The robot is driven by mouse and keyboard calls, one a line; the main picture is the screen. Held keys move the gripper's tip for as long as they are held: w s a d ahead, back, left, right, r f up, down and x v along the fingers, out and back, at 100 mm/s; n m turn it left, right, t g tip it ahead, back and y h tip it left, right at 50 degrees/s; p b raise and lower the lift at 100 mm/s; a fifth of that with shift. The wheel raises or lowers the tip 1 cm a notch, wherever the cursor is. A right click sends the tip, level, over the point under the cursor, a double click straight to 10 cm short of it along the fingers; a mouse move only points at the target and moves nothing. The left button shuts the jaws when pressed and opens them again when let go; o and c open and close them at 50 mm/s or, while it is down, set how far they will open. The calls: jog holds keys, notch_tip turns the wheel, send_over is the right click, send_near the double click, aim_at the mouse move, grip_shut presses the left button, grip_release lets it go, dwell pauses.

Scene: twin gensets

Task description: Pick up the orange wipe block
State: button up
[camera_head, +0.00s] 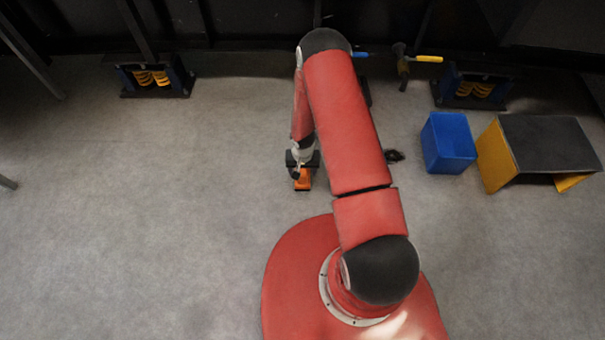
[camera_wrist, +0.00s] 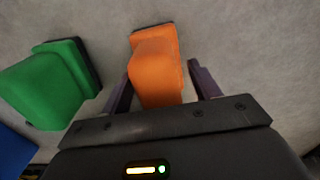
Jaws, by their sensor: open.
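The orange wipe block (camera_wrist: 157,62) has a rounded orange body on a dark base. In the wrist view it lies on the grey floor, with its near end between the two dark fingers of my gripper (camera_wrist: 163,88). The fingers stand apart on either side of it, with a gap visible at the right finger. In the head view the orange block (camera_head: 302,180) shows just below my gripper (camera_head: 302,166), left of my red arm. Part of it is hidden there by the gripper.
A green block (camera_wrist: 48,84) with a dark base lies close to the left of my gripper, and a blue thing (camera_wrist: 14,152) shows at the lower left. A blue bin (camera_head: 448,143) and a yellow step with a dark top (camera_head: 550,140) stand at right. The floor at left is clear.

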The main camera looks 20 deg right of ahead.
jog(key=shift+c, duration=0.3)
jog(key=c, duration=1.1)
jog(key=shift+r, duration=0.15)
notch_tip(320, 180, up, 20)
jog(key=shift+f+p, duration=0.1)
jog(key=shift+p, duration=1.15)
